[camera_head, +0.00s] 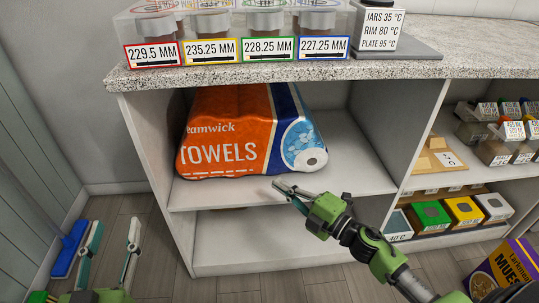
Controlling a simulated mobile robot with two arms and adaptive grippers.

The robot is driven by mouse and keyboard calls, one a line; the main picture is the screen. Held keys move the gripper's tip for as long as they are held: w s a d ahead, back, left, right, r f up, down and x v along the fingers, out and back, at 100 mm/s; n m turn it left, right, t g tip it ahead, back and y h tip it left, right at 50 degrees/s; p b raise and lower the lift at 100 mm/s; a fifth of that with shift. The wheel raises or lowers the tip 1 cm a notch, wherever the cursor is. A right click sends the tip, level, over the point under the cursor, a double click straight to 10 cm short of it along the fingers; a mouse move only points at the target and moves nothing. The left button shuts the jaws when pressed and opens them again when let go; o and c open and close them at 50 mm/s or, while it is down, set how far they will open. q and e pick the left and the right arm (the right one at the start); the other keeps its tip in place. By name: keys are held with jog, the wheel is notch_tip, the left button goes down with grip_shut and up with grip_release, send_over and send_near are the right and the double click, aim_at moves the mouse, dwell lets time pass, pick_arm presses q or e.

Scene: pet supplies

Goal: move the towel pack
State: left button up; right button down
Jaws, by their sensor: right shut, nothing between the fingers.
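The towel pack (235,135), orange and blue with "TOWELS" on its front, lies on the upper shelf (340,165) of the left cabinet bay, under the counter. The open end of a white roll shows at its right. My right gripper (280,186) is shut and empty, in front of the shelf's front edge, below and right of the pack's middle. I cannot tell if it touches the shelf. My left gripper (114,228) is open and empty at the lower left, over the floor and away from the pack.
Labelled clear bins (195,50) and a sign block (377,25) stand on the speckled counter (440,62). The right bay holds several small boxes (463,212). A blue broom-like tool (66,252) is at the left wall. A purple muesli box (510,268) is at the lower right.

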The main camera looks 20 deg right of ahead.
jog(key=w+a, duration=0.1)
jog(key=w, duration=0.3)
jog(key=w+n+b, duration=0.1)
jog(key=w, duration=0.3)
jog(key=w+a+n+b, duration=0.1)
jog(key=w, duration=0.3)
jog(key=shift+w+a+f, duration=0.1)
jog(key=shift+a+f, duration=0.2)
pick_arm(q)
notch_tip(320, 180, up, 10)
jog(key=s+t+h, duration=0.2)
jog(key=t, duration=0.3)
jog(key=shift+s+d+f, duration=0.2)
jog(key=shift+d+f, duration=0.05)
jog(key=shift+d, duration=0.2)
pick_arm(e)
jog(key=shift+w+d, duration=0.1)
jog(key=shift+w, duration=0.1)
